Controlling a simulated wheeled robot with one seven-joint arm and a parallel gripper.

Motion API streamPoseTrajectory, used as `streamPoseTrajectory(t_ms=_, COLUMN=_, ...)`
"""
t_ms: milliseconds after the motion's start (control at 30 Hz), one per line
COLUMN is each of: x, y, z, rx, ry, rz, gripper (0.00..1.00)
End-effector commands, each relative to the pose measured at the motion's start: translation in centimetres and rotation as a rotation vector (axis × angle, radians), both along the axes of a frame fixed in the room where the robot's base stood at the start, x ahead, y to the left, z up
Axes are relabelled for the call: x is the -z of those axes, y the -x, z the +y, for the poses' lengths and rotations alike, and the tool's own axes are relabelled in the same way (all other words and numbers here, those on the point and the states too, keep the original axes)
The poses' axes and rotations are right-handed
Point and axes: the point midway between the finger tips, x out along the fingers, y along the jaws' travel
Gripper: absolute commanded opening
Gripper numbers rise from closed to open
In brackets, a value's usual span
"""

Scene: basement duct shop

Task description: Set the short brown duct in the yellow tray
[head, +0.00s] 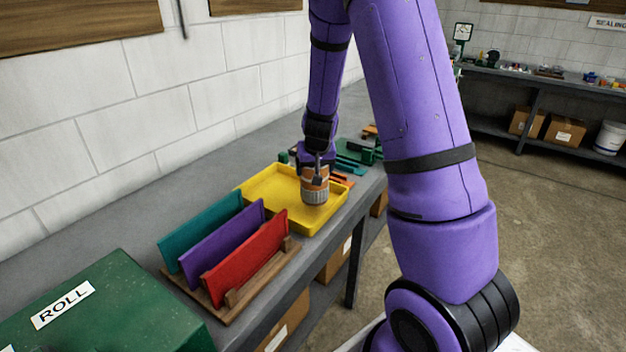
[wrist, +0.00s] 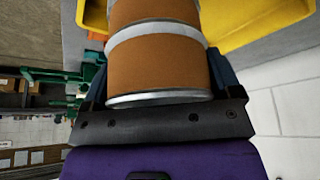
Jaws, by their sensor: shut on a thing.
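The short brown duct (head: 315,186) is an orange-brown cylinder with pale metal bands. In the head view it is upright at the right part of the yellow tray (head: 259,187). My gripper (head: 317,170) points down and is shut on the duct. The wrist view shows the duct (wrist: 158,55) filling the space between the fingers, with part of the yellow tray (wrist: 245,22) beyond it. I cannot tell whether the duct's bottom touches the tray floor.
A wooden rack (head: 275,277) with teal, purple and red panels stands in front of the tray. A green box labelled ROLL (head: 120,305) is at lower left. Green parts (head: 358,152) lie behind the tray. The grey bench (head: 110,226) has free room along the wall.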

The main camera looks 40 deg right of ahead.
Motion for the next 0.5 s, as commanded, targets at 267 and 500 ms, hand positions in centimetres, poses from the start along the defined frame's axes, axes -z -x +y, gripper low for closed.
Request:
streamPoseTrajectory(t_ms=267, x=1.9, y=0.1, z=-0.1, rx=0.002, ry=-0.001, rz=0.002, gripper=0.40)
streamPoseTrajectory(t_ms=500, x=3.9, y=0.0, z=0.0, rx=0.002, ry=-0.001, rz=0.000, gripper=0.40)
